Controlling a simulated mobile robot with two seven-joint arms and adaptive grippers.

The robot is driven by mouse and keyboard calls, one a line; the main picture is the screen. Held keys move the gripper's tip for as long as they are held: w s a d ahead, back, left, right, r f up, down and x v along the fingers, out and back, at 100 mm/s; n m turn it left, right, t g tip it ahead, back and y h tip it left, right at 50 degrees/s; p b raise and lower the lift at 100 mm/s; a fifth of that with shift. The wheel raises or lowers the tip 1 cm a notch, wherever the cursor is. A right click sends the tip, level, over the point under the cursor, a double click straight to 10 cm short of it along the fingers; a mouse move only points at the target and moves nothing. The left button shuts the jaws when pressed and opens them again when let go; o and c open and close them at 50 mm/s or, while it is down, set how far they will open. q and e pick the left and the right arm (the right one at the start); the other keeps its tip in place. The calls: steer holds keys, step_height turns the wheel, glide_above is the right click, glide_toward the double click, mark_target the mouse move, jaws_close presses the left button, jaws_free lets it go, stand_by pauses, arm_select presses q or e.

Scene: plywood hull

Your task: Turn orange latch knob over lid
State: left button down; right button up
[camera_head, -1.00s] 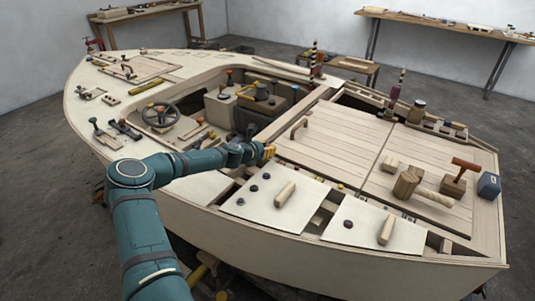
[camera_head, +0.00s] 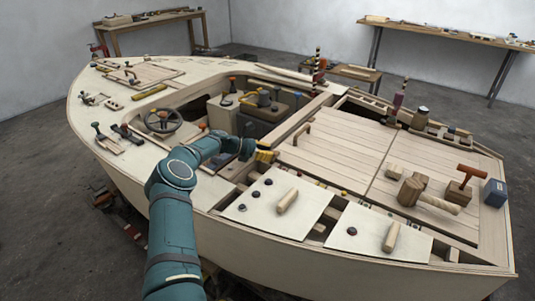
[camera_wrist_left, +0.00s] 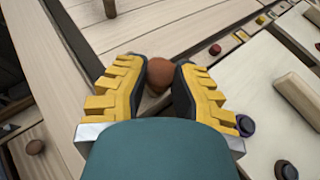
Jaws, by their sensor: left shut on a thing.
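In the left wrist view an orange-brown knob (camera_wrist_left: 160,71) stands between the two yellow, black-padded fingers of my left gripper (camera_wrist_left: 157,84). The gripper is shut on it, near the fingertips. In the head view the gripper (camera_head: 266,156) is at the cockpit edge, beside the planked hatch (camera_head: 335,140) and above a pale lid (camera_head: 311,203). The knob cannot be made out in the head view. The pale lid carries dark round knobs and a wooden handle (camera_head: 287,201); it also shows in the wrist view (camera_wrist_left: 258,82). My right gripper is out of view.
A second pale lid (camera_head: 368,233) lies to the right. The steering wheel (camera_head: 163,120) is left of my gripper. In the wrist view a red button (camera_wrist_left: 215,49) is close by.

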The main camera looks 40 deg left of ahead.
arm_select(q)
steer(key=shift+w+d, duration=0.15)
stand_by(0.5)
steer(key=c, duration=0.6)
jaws_free()
steer(key=shift+w, duration=0.15)
steer(key=shift+s, duration=0.2)
steer(key=v, duration=1.2)
steer(key=shift+w, duration=0.2)
steer(key=shift+w+m, duration=0.1)
steer(key=shift+m, duration=0.2)
